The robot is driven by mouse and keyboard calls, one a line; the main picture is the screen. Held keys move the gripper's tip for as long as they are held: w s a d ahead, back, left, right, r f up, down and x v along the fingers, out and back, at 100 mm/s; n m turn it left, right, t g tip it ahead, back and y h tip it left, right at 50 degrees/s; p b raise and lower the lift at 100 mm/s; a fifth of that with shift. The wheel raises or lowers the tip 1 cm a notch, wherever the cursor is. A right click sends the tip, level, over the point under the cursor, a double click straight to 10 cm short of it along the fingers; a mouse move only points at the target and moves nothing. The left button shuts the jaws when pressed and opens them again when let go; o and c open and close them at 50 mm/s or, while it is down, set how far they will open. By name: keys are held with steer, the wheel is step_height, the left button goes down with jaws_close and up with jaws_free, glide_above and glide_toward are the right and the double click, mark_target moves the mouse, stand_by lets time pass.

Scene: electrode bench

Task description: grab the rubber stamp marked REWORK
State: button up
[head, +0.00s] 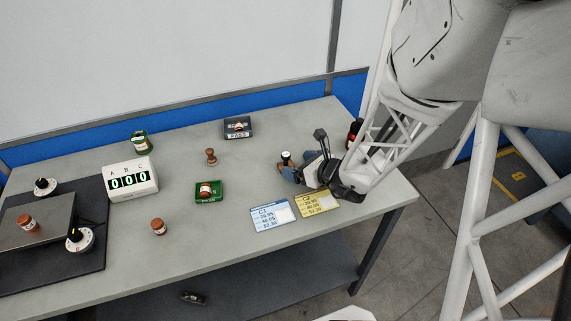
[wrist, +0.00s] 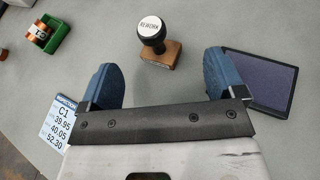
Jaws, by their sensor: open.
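The stamp marked REWORK (wrist: 152,30) stands upright in the wrist view, with a round white label on its black knob and a wooden base. In the head view the stamp (head: 286,157) is a small dark knob with a pale top, just left of my gripper. My gripper (wrist: 162,72) is open, its blue fingers apart and empty. The stamp lies ahead of the fingertips, roughly centred across the gap. In the head view my gripper (head: 297,173) is low over the bench; its far parts are hidden by the arm.
A dark pad (wrist: 258,82) lies close by the right finger. A green tray (head: 209,199) holds a copper-coloured spool. A blue card (head: 272,217) and yellow card (head: 317,204) lie in front. A PASS box (head: 238,134), brown piece (head: 210,157) and counter (head: 131,181) stand further left.

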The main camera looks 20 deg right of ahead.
mark_target(287, 156)
steer(key=shift+w+a+f, duration=0.1)
steer(key=shift+w, duration=0.05)
stand_by(0.3)
steer(key=shift+x, duration=2.45)
steer(key=shift+a, duration=0.1)
steer(key=c, duration=1)
steer(key=shift+r, duration=0.2)
steer(key=shift+c, duration=0.2)
steer(key=shift+r, duration=1.4)
steer(key=shift+s+r, duration=0.3)
steer(key=s, duration=0.5)
steer(key=s+r, duration=0.1)
steer(key=s, duration=0.4)
steer(key=s+a, duration=0.1)
steer(key=s, duration=0.4)
steer(key=shift+s+a+r, duration=0.15)
steer(key=shift+s, duration=0.05)
